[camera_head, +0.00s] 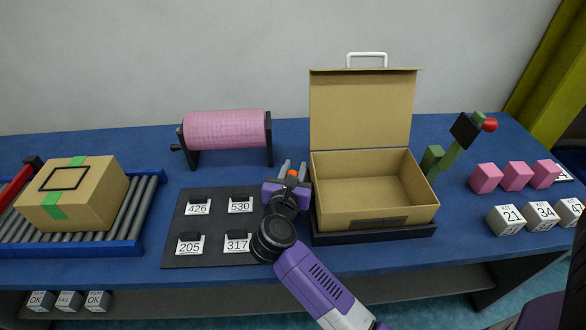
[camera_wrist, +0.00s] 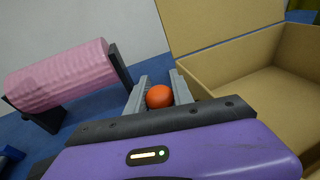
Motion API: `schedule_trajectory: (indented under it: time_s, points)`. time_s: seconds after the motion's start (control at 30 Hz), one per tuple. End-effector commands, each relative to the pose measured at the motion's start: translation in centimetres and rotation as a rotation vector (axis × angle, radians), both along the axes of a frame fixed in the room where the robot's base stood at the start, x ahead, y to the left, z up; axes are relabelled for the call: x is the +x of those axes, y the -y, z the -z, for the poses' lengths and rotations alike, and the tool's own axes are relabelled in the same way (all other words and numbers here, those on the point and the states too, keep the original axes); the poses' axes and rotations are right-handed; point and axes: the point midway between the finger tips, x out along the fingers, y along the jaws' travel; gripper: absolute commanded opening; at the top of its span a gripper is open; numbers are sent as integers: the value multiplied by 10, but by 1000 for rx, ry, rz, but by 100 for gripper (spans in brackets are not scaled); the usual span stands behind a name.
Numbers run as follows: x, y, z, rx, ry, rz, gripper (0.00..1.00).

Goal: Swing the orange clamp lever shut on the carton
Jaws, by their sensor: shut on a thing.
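My gripper (camera_head: 291,170) is shut on a round orange knob, just left of the open brown carton. In the wrist view the orange knob (camera_wrist: 159,96) sits between the two grey fingers (camera_wrist: 158,92). I take it for the end of the orange clamp lever; the rest of the lever is hidden behind my gripper. The open carton (camera_head: 378,216) stands on a black base with its lid upright and a white handle on top. Its tan inside (camera_wrist: 262,95) fills the right of the wrist view.
A pink roller (camera_head: 225,130) stands behind left. A black board (camera_head: 178,220) with numbered tags lies left of my arm. A taped box (camera_head: 92,200) sits on a roller conveyor far left. A green post with a red ball (camera_head: 490,125) and pink blocks (camera_head: 516,177) are right.

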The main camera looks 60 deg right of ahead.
Motion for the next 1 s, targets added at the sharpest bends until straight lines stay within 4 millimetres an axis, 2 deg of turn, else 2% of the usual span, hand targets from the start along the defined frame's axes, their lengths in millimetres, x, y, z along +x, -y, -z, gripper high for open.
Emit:
schedule_trajectory:
  time_s: [0.2, 0.23, 0.33, 0.7, 1.0]
  points:
    - [-1, 1, 0, 1, 0, 4, 0]
    - [-2, 1, 0, 1, 0, 5, 32]
    - [-1, 1, 0, 1, 0, 5, 50]
    - [-2, -3, 0, -1, -1, 2, 50]
    - [-19, -43, -6, 0, -1, 1, 50]
